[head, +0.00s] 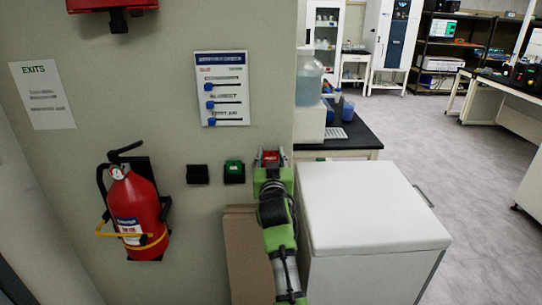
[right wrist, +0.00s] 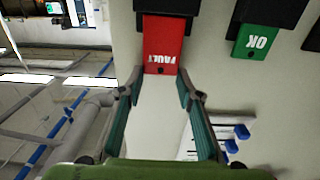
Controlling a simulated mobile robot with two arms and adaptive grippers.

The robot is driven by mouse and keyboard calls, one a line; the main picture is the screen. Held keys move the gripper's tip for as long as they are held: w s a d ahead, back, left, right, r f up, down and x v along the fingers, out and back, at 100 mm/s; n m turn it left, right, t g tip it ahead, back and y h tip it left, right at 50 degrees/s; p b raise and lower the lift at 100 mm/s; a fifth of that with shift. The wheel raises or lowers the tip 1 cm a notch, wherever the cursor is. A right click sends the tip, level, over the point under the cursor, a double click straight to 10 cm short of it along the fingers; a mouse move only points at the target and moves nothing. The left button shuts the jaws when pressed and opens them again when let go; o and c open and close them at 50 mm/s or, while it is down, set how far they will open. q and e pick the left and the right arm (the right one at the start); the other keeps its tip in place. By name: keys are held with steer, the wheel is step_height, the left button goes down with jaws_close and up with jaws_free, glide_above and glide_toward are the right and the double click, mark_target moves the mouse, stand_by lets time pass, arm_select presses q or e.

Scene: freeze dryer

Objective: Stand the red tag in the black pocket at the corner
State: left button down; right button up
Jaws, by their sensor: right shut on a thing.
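The red tag (head: 271,156), marked FAULT in the right wrist view (right wrist: 162,46), is at the wall's right corner. My right gripper (head: 271,162) is shut on its free end; its two fingers (right wrist: 158,78) lie on either side of the tag. The tag's other end meets the black corner pocket (right wrist: 165,6), much as the green tag meets its own pocket. How deep it sits inside I cannot tell. In the head view my gripper hides most of this pocket. My left gripper is not in view.
Left of the corner are a black pocket with a green OK tag (head: 234,166) and an empty-looking black pocket (head: 197,174). A fire extinguisher (head: 136,212) hangs further left. A white cabinet (head: 372,205) stands close on the right. A sign (head: 221,88) hangs above.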

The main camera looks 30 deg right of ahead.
mark_target(270, 159)
steer(key=shift+f, duration=0.15)
steer(key=shift+f+b, duration=0.75)
steer(key=shift+f, duration=0.1)
steer(key=shift+f, duration=0.3)
steer(key=shift+f+b, duration=0.2)
steer(key=shift+b, duration=0.1)
steer(key=o, duration=0.9)
steer(key=shift+a, duration=0.1)
